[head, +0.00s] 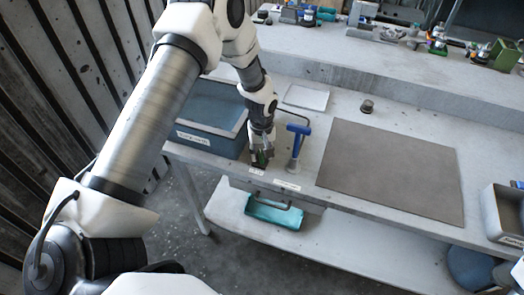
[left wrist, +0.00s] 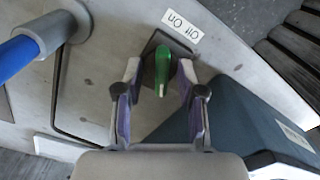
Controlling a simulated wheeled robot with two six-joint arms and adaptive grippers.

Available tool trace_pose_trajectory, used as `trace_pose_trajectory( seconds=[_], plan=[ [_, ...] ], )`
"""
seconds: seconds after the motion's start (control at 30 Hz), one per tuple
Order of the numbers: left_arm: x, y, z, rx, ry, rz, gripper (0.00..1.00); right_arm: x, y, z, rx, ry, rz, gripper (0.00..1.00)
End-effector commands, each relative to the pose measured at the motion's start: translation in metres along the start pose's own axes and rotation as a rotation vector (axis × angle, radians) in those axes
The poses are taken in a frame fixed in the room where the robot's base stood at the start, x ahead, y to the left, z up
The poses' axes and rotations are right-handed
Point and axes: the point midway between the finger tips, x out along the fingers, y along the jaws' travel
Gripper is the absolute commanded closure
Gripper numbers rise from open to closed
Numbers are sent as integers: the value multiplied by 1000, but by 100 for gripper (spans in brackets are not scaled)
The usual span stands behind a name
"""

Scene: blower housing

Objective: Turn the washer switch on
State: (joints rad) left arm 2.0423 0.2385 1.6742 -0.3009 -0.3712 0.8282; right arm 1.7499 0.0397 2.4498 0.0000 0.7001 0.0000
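The washer switch is a green lever (left wrist: 162,68) on a dark square plate (left wrist: 177,48), beside a white label (left wrist: 182,25) that reads on and off, upside down in the left wrist view. My left gripper (left wrist: 160,75) points down over it with its fingers apart, one on each side of the lever, with gaps showing. In the head view my left gripper (head: 261,150) is at the bench's front edge, and it mostly hides the green lever (head: 261,160). How far the lever is tilted is hard to tell. My right gripper is out of view.
A blue-handled T-shaped fixture (head: 298,132) stands close to the right of the gripper. A blue bin (head: 205,143) is close on the left. A grey-brown mat (head: 390,170) lies bare to the right, with a small dark knob (head: 367,106) behind it. A teal tray (head: 273,212) sits below.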

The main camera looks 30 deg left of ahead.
Motion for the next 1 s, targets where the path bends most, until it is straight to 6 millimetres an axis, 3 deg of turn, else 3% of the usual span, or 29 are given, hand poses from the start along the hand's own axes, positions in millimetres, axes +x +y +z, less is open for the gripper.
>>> trace_pose_trajectory(
  seconds=[0.07, 0.2, 0.67, 1.0],
  plan=[
    [0, 0, 0, 0, 0, 0, 61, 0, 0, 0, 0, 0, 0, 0],
    [0, 0, 0, 0, 0, 0, 100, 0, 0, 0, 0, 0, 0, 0],
    [1, 0, 0, 33, -1, 0, 100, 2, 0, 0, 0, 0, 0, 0],
    [2, -1, 1, 224, -2, -1, 100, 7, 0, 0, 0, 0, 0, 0]
  ],
)
